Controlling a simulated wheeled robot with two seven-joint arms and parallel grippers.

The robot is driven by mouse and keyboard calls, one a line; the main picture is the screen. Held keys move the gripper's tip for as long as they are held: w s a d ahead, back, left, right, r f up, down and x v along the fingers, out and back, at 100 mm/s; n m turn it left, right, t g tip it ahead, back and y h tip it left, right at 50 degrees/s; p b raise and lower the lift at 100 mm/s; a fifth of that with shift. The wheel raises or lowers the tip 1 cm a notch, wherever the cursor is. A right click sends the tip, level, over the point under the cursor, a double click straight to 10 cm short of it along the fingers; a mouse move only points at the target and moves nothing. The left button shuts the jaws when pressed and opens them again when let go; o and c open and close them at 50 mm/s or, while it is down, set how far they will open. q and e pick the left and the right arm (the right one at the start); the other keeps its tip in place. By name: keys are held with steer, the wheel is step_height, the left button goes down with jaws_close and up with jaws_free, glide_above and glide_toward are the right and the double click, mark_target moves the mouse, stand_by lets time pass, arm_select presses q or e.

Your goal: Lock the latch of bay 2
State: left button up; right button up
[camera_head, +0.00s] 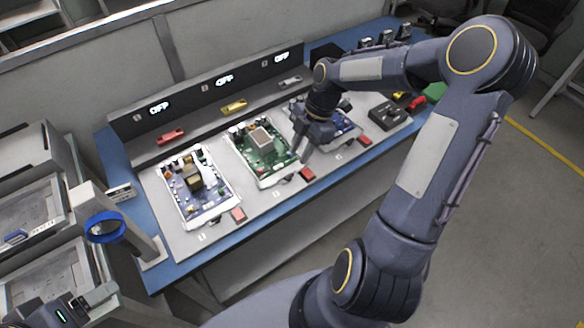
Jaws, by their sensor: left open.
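The middle bay, which I take as bay 2, holds a green circuit board (262,147) in a pale tray. At its front edge is a small red latch piece (307,174), beside a dark part. My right gripper (304,151) points down between the middle board and the right-hand board (342,125), a little above and behind that red piece. Its fingertips are small and dark, so I cannot tell if they are open or touching anything. My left gripper (82,303) is partly in view at the bottom left corner, open and away from the bays.
Displays behind read OFF. Coloured handles, including a yellow one (234,106), lie behind the boards. A blue ring (105,227) stands left of the table.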

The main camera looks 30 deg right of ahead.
mark_target(290, 175)
steer(key=x, duration=0.7)
steer(key=shift+c, duration=0.4)
jaws_close()
